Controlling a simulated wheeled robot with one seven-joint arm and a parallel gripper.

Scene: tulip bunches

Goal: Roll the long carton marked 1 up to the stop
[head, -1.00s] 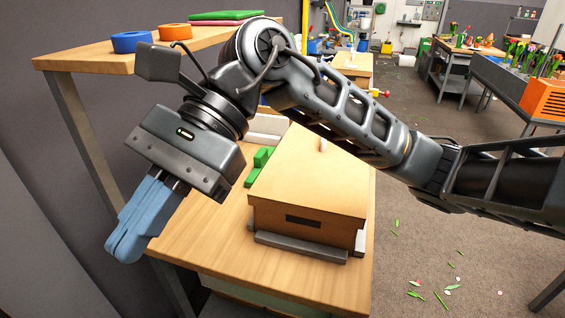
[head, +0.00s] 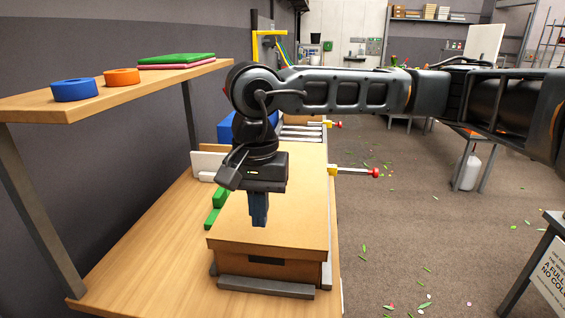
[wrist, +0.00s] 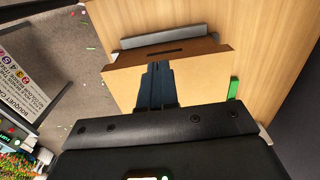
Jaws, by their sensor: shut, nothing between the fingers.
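A long brown carton (head: 297,222) lies on the wooden bench, with a dark slot in its near end. No number is readable on it. A grey bar (head: 265,287) lies across the bench just in front of that end; I cannot tell whether they touch. My gripper (head: 259,224) points straight down over the carton's top, shut and empty. I cannot tell whether the fingertips touch the lid. In the wrist view the blue fingers (wrist: 155,68) overlap the carton (wrist: 200,73), and the grey bar (wrist: 165,37) lies past its slotted end.
Levers with red knobs (head: 374,173) stick out on the right. A shelf (head: 150,82) with blue and orange rings overhangs the left; the front left bench is clear.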

